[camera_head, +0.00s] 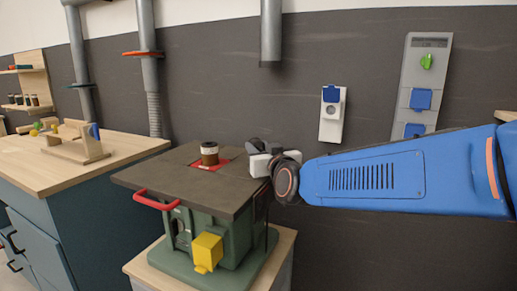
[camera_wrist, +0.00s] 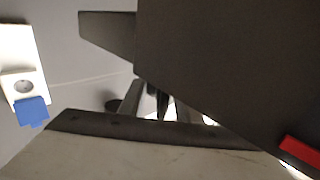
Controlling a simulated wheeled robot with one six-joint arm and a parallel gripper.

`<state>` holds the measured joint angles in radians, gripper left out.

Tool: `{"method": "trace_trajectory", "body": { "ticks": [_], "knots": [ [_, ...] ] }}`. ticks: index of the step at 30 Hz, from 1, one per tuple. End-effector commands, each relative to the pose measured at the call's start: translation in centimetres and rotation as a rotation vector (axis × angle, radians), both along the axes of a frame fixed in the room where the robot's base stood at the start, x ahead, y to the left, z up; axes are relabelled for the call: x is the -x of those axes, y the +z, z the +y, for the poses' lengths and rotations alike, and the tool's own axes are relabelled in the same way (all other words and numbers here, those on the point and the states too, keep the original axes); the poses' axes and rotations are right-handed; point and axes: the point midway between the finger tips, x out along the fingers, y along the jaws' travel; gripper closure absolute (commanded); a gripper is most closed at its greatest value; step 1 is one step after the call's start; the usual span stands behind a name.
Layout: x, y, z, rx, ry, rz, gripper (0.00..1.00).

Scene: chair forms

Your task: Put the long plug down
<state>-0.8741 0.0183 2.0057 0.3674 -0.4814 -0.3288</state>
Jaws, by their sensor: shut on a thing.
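My gripper (camera_head: 256,147) is at the right edge of the dark top of the green machine (camera_head: 165,178), at the end of my blue arm. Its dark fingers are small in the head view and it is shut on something. The held thing, which I take to be the long plug, cannot be made out clearly in either view. A brown cylinder with a pale band (camera_head: 209,154) stands upright on the red insert (camera_head: 221,164) of the machine top, left of my gripper and apart from it. In the wrist view, large dark surfaces fill much of the picture.
The machine has a red handle (camera_head: 154,200) and a yellow box (camera_head: 207,250), and stands on a wooden-topped stand (camera_head: 143,266). A workbench (camera_head: 35,158) with a wooden fixture (camera_head: 82,148) is at left. A wall socket (camera_head: 333,113) and a grey panel (camera_head: 424,80) are behind.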

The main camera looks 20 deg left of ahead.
Motion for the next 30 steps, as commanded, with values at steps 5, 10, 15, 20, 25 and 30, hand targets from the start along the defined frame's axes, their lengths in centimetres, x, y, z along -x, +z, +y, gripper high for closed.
{"method": "trace_trajectory", "body": {
  "ticks": [5, 10, 15, 20, 25, 30],
  "knots": [
    [0.0, -0.4, 0.0, 0.001, 0.000, 0.001, 1.00],
    [0.0, -0.9, 0.0, 0.001, 0.000, 0.001, 1.00],
    [0.0, -1.2, 0.0, 0.000, 0.000, 0.000, 1.00],
    [0.0, -1.2, 0.0, 0.000, 0.000, 0.000, 0.51],
    [0.0, -1.2, 0.0, 0.000, 0.000, 0.000, 0.51],
    [0.0, -0.9, 0.0, 0.000, 0.000, 0.000, 0.51]
  ]
}}
